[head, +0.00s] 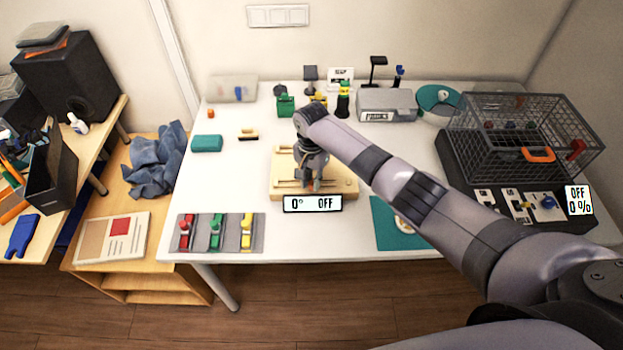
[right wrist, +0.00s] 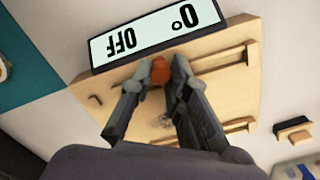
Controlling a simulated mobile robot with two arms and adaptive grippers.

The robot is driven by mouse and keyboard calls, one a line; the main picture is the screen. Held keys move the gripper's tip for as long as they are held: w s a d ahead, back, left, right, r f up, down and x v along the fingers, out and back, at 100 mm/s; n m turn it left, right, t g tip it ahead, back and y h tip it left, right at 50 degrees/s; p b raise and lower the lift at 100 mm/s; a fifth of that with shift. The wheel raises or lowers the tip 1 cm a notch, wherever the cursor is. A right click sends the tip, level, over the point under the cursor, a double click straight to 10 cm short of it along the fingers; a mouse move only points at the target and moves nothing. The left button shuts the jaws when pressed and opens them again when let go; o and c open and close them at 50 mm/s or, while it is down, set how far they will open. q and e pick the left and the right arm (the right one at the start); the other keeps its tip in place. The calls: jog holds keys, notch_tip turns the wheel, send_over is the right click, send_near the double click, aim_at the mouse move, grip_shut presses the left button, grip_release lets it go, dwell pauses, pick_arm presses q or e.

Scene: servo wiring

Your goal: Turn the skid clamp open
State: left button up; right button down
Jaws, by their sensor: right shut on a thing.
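The wooden skid board (head: 345,183) lies on the white table, with raised wooden rails; it also shows in the right wrist view (right wrist: 225,93). A small orange-red knob (right wrist: 160,70), which looks like the skid clamp, stands at the board's edge by the display. The display (head: 313,203) reads "0° OFF" and also shows upside down in the right wrist view (right wrist: 145,32). My right gripper (head: 312,186) points down over the board; in the right wrist view its fingertips (right wrist: 158,77) are closed on the knob's two sides. In the head view the gripper hides the knob. My left gripper is out of view.
A mat with red, green and yellow clamps (head: 217,232) lies at the front left. A wire cage (head: 530,135) stands at the right, with an "OFF 0%" display (head: 579,200) nearby. A teal mat (head: 385,225) lies under my right arm. Small items line the back.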

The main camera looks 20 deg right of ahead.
jog(key=shift+n, duration=0.4)
jog(key=shift+r+n+p, duration=0.1)
jog(key=shift+n+p, duration=0.4)
jog(key=n+p, duration=0.1)
jog(key=n, duration=0.1)
jog(key=shift+n, duration=0.3)
jog(key=n+p, duration=0.1)
jog(key=n, duration=0.8)
jog(key=shift+w, duration=0.1)
jog(key=shift+n, duration=2.3)
jog(key=c, duration=1.5)
grip_release()
